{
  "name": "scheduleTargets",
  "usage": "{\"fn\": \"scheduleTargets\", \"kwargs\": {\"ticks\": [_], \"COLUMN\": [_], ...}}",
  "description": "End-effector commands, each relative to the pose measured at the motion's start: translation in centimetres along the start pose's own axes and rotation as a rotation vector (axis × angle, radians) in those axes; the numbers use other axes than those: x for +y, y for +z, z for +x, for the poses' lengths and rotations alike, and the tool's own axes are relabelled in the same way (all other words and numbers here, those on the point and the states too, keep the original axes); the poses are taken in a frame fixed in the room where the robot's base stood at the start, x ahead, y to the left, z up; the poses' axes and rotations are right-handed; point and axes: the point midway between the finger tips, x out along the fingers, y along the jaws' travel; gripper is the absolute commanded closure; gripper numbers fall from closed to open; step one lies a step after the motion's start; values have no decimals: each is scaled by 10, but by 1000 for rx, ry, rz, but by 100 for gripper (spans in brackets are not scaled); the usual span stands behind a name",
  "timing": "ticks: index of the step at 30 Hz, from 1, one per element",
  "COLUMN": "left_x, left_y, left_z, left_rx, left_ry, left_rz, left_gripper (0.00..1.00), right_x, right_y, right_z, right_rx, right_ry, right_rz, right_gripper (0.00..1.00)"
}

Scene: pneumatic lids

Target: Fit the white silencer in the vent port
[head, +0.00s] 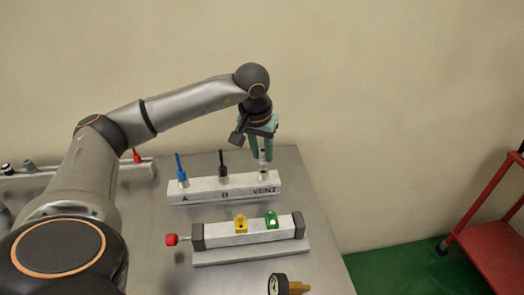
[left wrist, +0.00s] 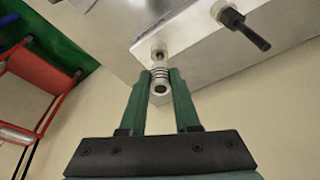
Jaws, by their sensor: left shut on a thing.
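The pale silencer (head: 262,157), ribbed and silvery-white in the left wrist view (left wrist: 160,82), is between the green fingers of my left gripper (head: 261,152). The gripper is shut on it and points down over the right end of the white manifold block (head: 216,188), marked A, B and VENT. My right gripper is not in view.
A blue plug fitting (head: 181,169) stands at A and a black one (head: 223,165) at B. A gauge (head: 279,284) is nearer. A red cart (head: 490,240) stands right.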

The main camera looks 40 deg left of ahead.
Motion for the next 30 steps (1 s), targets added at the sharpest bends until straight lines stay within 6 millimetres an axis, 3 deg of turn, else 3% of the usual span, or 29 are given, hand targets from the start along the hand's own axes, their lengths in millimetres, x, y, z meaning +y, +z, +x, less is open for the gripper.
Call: {"fn": "scheduleTargets", "kwargs": {"ticks": [30], "left_x": [0], "left_y": [6], "left_z": [23], "left_rx": [0], "left_ry": [0], "left_rz": [0], "left_gripper": [100], "right_x": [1], "right_y": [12], "right_z": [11], "right_rx": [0], "right_ry": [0], "right_rz": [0], "right_gripper": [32]}}
